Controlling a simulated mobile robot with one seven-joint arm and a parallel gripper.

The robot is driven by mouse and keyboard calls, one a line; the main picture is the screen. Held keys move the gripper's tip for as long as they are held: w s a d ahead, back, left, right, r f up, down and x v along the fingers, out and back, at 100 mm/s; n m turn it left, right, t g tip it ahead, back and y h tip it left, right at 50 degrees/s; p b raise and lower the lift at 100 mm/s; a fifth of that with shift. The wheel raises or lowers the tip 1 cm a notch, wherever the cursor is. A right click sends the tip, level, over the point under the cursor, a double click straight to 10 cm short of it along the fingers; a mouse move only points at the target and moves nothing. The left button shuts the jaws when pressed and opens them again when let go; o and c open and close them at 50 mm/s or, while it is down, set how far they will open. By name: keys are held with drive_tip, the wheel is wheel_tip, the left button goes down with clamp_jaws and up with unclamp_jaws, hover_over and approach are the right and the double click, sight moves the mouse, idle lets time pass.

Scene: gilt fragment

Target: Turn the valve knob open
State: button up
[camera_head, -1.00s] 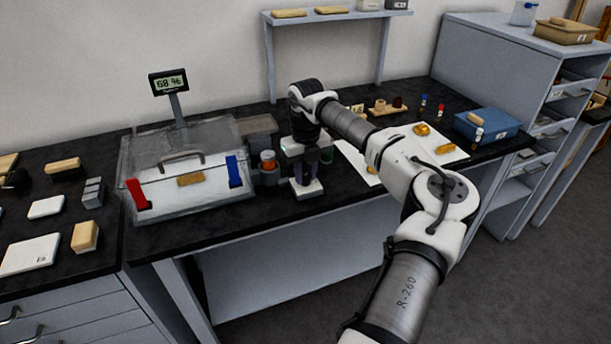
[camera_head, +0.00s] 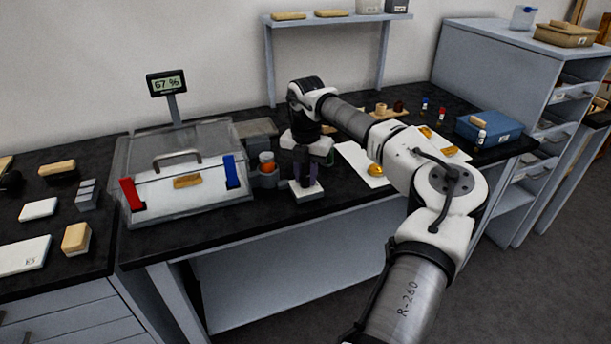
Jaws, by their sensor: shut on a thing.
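My gripper (camera_head: 305,182) points down at the bench, right of the clear chamber (camera_head: 150,220). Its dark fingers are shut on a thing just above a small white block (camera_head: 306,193). The valve knob cannot be made out; the fingers hide what they hold. The chamber has a clear lid with a grey handle, a red latch (camera_head: 132,195) and a blue latch (camera_head: 232,172). A tan piece (camera_head: 187,181) shows at its front. The display (camera_head: 167,84) behind it reads 67 %.
A jar with an orange-red top (camera_head: 267,162) stands close left of my gripper. A white sheet with gold pieces (camera_head: 352,158) lies to the right, partly behind my arm. A blue box (camera_head: 488,131) stands at the right end. The bench's front edge is near.

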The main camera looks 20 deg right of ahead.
sight(306, 177)
drive_tip(key=shift+m, duration=0.4)
drive_tip(key=o, duration=1)
drive_tip(key=shift+r, duration=0.1)
wheel_tip(306, 177, up, 14)
drive_tip(key=b, duration=0.2)
